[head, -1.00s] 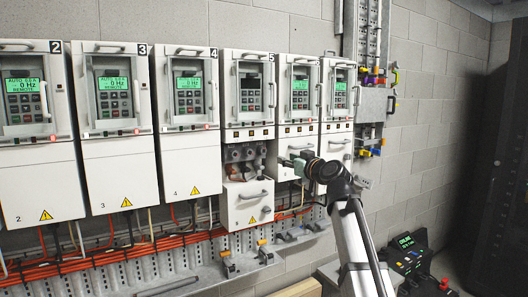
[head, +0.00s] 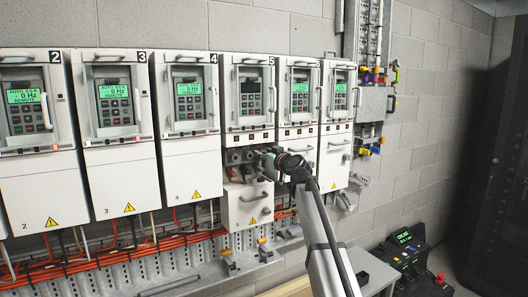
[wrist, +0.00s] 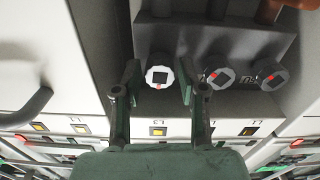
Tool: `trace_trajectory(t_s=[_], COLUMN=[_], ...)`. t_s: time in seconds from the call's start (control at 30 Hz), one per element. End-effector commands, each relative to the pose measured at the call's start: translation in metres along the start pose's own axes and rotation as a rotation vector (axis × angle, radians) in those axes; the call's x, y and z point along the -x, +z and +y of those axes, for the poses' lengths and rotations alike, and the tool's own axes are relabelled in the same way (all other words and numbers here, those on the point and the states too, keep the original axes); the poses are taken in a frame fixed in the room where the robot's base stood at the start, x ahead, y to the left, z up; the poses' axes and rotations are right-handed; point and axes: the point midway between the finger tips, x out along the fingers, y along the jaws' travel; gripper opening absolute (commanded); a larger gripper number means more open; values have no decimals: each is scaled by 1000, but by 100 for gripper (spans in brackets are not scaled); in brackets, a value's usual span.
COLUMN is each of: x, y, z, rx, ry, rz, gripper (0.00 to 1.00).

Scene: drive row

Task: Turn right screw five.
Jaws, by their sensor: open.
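Drive five (head: 249,95) is in the row in the head view; its display is dark and its lower cover (head: 247,207) sits lowered below an open terminal bay. The wrist view looks upside down, with drive displays along its bottom edge. Three round screws show there: a pale one (wrist: 158,76) at left, which is drive five's right screw, and two grey ones, middle (wrist: 220,76) and left (wrist: 269,75), each with a red mark. My gripper (wrist: 158,86) is open, its two green fingers on either side of the pale screw. In the head view, my gripper (head: 268,160) hides that screw.
Neighbouring drives four (head: 187,110) and six (head: 299,100) flank the bay closely, with lit green displays. A curved handle (wrist: 28,108) lies left of my fingers in the wrist view. Orange cables (head: 130,250) run below.

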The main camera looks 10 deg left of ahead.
Motion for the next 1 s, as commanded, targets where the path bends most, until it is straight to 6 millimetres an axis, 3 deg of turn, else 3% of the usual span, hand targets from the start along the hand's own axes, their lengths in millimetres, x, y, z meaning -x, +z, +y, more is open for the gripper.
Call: trace_trajectory(t_s=[0.37,0.47,0.5,1.0], x=[-5,-4,-4,-5], y=[1,1,1,2], z=[0,0,0,0], rx=[0,0,0,-81], ry=[0,0,0,0], rz=[0,0,0,1], gripper=[41,6,0,0])
